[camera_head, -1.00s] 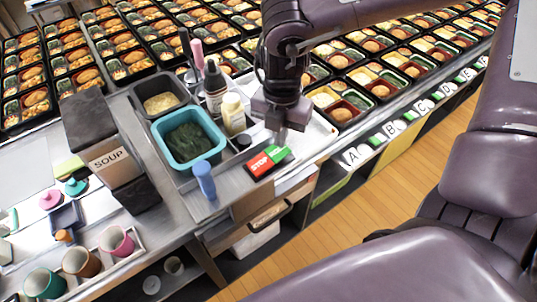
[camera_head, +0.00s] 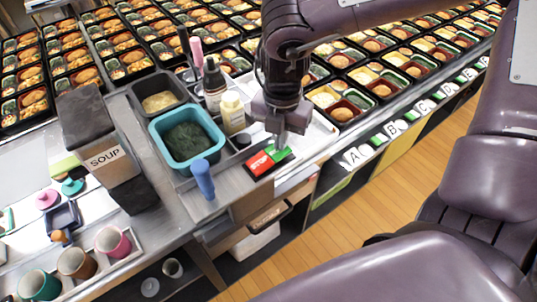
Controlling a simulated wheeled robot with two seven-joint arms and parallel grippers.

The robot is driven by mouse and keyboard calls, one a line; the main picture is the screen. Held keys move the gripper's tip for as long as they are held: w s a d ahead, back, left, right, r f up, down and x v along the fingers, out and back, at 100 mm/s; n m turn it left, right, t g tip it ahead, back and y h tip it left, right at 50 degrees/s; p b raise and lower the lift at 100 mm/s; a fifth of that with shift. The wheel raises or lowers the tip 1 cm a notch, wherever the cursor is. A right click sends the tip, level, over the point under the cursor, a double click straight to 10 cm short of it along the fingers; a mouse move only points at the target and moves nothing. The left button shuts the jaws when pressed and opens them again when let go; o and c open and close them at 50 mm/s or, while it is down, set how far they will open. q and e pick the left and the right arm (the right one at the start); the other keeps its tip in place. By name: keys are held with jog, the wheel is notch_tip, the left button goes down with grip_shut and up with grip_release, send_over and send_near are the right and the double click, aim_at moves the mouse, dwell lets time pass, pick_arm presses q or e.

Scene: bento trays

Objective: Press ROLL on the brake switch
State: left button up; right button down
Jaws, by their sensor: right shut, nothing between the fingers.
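The brake switch (camera_head: 259,165) lies on the steel counter, with a red half marked STOP and a green half (camera_head: 279,154) on its right. The label on the green half is not readable. My right gripper (camera_head: 281,144) is shut and empty, pointing down with its tips at the green half. I cannot tell whether the tips touch it or hover just over it. My left gripper is not in view.
A SOUP box (camera_head: 93,138) stands further left. Rows of bento trays (camera_head: 382,75) fill the back.

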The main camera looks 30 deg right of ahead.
jog(key=shift+f+b, duration=0.4)
jog(key=shift+f, duration=0.05)
jog(key=shift+r+p, duration=2)
jog(key=shift+r, duration=1.6)
